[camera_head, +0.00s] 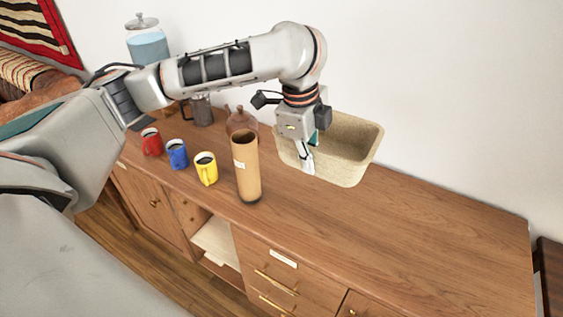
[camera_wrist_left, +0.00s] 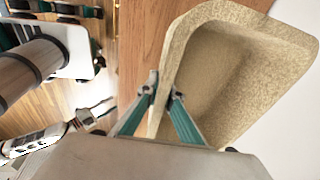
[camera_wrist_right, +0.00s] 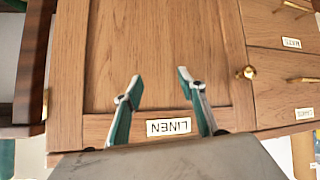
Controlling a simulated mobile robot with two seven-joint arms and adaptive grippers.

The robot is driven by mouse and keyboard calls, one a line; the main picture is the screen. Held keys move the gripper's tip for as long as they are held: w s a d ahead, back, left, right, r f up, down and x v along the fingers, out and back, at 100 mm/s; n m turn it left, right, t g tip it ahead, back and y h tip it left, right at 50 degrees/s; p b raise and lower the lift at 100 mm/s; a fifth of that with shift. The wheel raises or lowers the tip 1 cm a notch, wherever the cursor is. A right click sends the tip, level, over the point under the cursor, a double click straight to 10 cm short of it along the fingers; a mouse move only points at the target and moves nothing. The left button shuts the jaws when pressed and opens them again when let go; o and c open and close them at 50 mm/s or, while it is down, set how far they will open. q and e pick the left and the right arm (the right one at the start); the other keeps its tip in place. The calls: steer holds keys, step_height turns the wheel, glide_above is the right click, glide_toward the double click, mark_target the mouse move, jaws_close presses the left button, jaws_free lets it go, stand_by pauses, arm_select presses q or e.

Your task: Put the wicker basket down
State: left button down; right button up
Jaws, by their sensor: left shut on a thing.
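The wicker basket (camera_head: 352,142) is a pale, straw-coloured, open rectangular tub, empty inside as far as I see, and slightly tilted. My left gripper (camera_head: 308,160) is shut on its near rim wall. In the left wrist view the two fingers (camera_wrist_left: 164,92) pinch that wall of the basket (camera_wrist_left: 235,65), one inside and one outside. The basket overlaps the back edge of the wooden sideboard (camera_head: 420,225) in the head view; I cannot tell how far it is above the top. My right gripper (camera_wrist_right: 160,84) is open and empty in front of a cabinet door.
A tall tan cylinder (camera_head: 246,168) stands just left of the basket. Yellow (camera_head: 206,170), blue (camera_head: 177,154) and red (camera_head: 151,142) mugs stand further left, with a brown teapot (camera_head: 241,120) and a French press (camera_head: 202,110) behind. The sideboard's right part is clear.

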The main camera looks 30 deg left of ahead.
arm_select(q)
steer(key=shift+w+f, duration=0.15)
step_height(320, 180, down, 20)
steer(key=shift+r, duration=0.25)
stand_by(0.4)
steer(key=c, duration=2.5)
jaws_free()
steer(key=shift+f, duration=0.15)
steer(key=shift+o, duration=1.3)
step_height(320, 180, up, 12)
steer(key=s+a, duration=0.1)
steer(key=s, duration=0.1)
steer(key=shift+a, duration=0.15)
